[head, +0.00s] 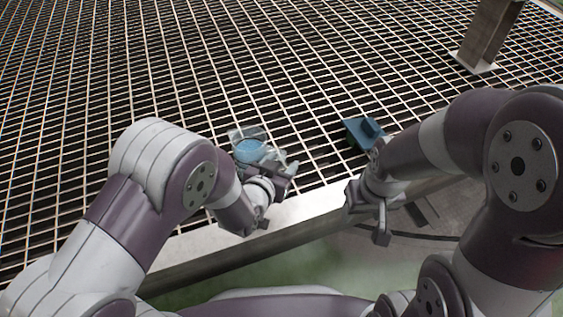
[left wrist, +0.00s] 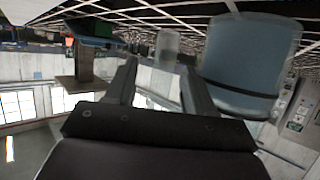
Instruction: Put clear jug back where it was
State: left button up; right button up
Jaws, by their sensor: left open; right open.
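The clear jug (head: 249,148), see-through with blue showing inside, stands on the metal grating near its front edge in the head view. In the left wrist view, which looks upside down, the jug (left wrist: 246,62) fills the upper right, and a pale see-through part, perhaps its handle (left wrist: 168,43), shows beyond the fingertips. My left gripper (head: 281,164) is open right beside the jug, on its right side; its fingers (left wrist: 158,80) are apart with nothing clearly between them. My right gripper (head: 372,212) is open and empty, near the front edge, away from the jug.
The grating (head: 200,60) is a wide open mesh, mostly clear behind the jug. A blue and green object (head: 364,131) lies to the right of the jug. A metal post (head: 486,38) stands at the back right. A metal beam (head: 230,240) runs along the front edge.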

pick_arm(q)
jog(key=p+v, duration=0.5)
jog(key=v, duration=0.5)
jog(key=a+r+n+g+y, duration=0.25)
jog(key=a+g+y, duration=0.2)
jog(key=a, duration=0.45)
jog(key=s+a+r+n+g+y, duration=0.1)
jog(key=s+a+r+n+g, duration=0.1)
jog(key=s+a+g, duration=0.4)
jog(key=shift+s+a+r+n, duration=0.35)
jog(key=shift+s+a+r, duration=0.3)
jog(key=shift+a, duration=0.25)
jog(key=shift+a+y, duration=0.1)
jog(key=shift+y, duration=0.15)
